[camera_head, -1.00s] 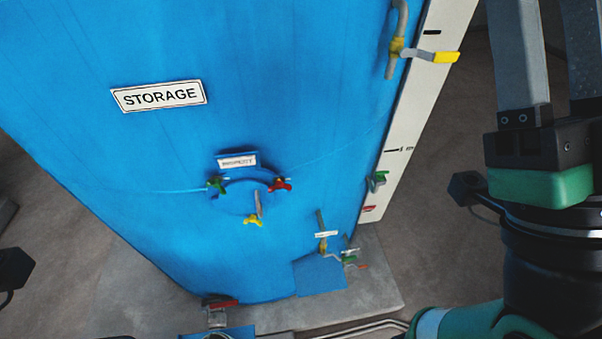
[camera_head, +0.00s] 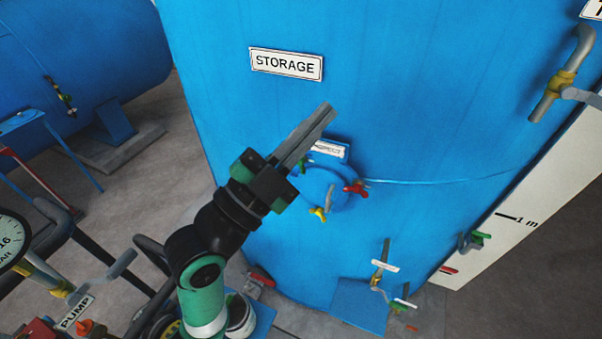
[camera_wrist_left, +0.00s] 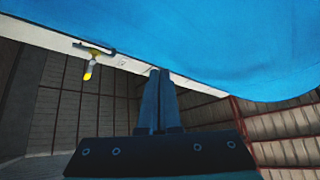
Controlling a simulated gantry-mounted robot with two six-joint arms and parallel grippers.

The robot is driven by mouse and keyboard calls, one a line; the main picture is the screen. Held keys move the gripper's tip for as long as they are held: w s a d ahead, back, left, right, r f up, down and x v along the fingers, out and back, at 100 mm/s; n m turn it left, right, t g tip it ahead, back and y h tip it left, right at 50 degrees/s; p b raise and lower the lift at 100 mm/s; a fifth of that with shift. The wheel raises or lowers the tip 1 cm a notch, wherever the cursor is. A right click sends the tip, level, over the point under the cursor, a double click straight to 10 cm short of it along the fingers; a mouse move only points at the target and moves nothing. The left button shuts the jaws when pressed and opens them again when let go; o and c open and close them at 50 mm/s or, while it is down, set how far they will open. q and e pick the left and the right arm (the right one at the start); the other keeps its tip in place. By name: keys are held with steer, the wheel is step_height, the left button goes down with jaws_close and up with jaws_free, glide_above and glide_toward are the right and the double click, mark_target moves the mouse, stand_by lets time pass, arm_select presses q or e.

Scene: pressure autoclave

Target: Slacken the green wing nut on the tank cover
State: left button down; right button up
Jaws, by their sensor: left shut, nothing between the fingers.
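The blue tank cover (camera_head: 338,199) is a round plate on the big blue tank, with a grey handle (camera_head: 330,195). The green wing nut (camera_head: 302,166) is at the cover's upper left, partly hidden by my left gripper. A red wing nut (camera_head: 357,188) is at its right and a yellow one (camera_head: 318,214) at the bottom. My left gripper (camera_head: 328,108) is shut and empty, its fingers pointing up and right, crossing the picture just above the green nut. I cannot tell whether it touches the tank. The left wrist view shows the closed fingers (camera_wrist_left: 158,76). My right gripper is out of view.
A STORAGE sign (camera_head: 287,64) is above the cover. Valves (camera_head: 378,277) stick out at the tank's lower right, with a yellow-collared pipe (camera_head: 562,80) higher up. A PUMP sign (camera_head: 75,312) and gauge (camera_head: 10,240) are at lower left. A second blue tank (camera_head: 90,40) stands behind.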

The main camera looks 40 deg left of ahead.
mark_target(300, 162)
arm_select(q)
steer(key=s+a+f+g+y+b, duration=0.15)
steer(key=a+f, duration=0.25)
steer(key=f, duration=0.6)
steer(key=a+f+g+y+b, duration=0.2)
steer(key=a+f+b, duration=0.15)
steer(key=f, duration=0.65)
steer(key=a+p+x, duration=0.1)
steer(key=p+x, duration=0.3)
steer(key=x, duration=0.6)
steer(key=shift+n, duration=0.3)
steer(key=a+f, duration=0.2)
steer(key=a, duration=0.1)
steer(key=shift+s+a+f, duration=0.1)
steer(key=shift+s+f, duration=0.1)
steer(key=shift+s, duration=0.2)
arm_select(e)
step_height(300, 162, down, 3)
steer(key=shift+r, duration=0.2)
